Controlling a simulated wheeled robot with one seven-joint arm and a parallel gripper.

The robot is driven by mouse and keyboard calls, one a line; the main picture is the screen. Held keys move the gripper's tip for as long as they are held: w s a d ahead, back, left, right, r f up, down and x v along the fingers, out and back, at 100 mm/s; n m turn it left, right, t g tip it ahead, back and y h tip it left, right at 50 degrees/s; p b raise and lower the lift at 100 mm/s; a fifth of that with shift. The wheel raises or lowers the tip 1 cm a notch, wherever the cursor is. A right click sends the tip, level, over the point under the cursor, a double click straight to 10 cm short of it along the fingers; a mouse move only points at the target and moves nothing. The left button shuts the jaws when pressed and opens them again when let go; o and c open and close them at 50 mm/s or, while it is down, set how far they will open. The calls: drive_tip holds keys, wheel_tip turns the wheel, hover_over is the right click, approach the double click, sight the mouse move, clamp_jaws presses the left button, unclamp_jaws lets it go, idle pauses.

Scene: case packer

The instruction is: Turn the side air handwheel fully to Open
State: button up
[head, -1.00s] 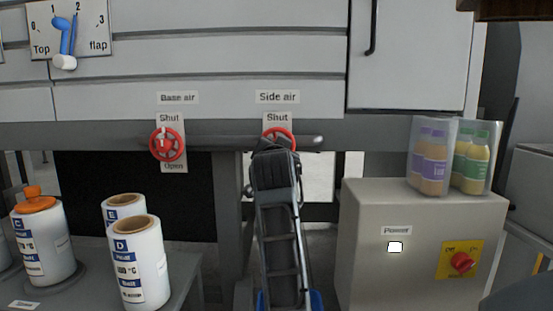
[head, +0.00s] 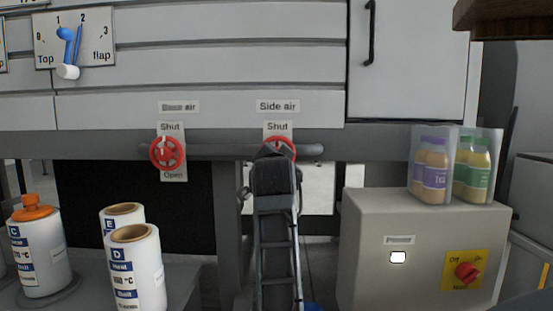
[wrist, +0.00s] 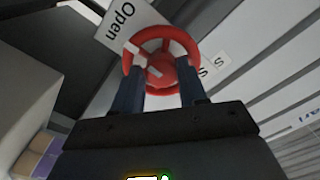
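The side air handwheel (head: 289,141) is red and sits under the "Side air" label; my gripper (head: 273,152) hides much of it in the head view. In the wrist view the handwheel (wrist: 189,46) shows its hub and spokes, with a pale mark on the rim side nearest the "Open" plate (wrist: 122,24). My gripper's two dark fingers (wrist: 161,82) are apart, at the lower left and lower right of the rim, with the hub between and above them. Whether the fingertips touch the rim is hard to tell.
The base air handwheel (head: 167,153) is to the left on the same grey beam. A grey power box (head: 370,230) with bottles (head: 434,170) on top stands at right. White canisters (head: 136,270) stand at lower left.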

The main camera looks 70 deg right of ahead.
drive_tip(key=o, duration=0.4)
drive_tip(key=shift+a, duration=0.15)
drive_tip(key=v, duration=0.7)
drive_tip(key=shift+s+a, duration=0.15)
drive_tip(key=shift+a, duration=0.1)
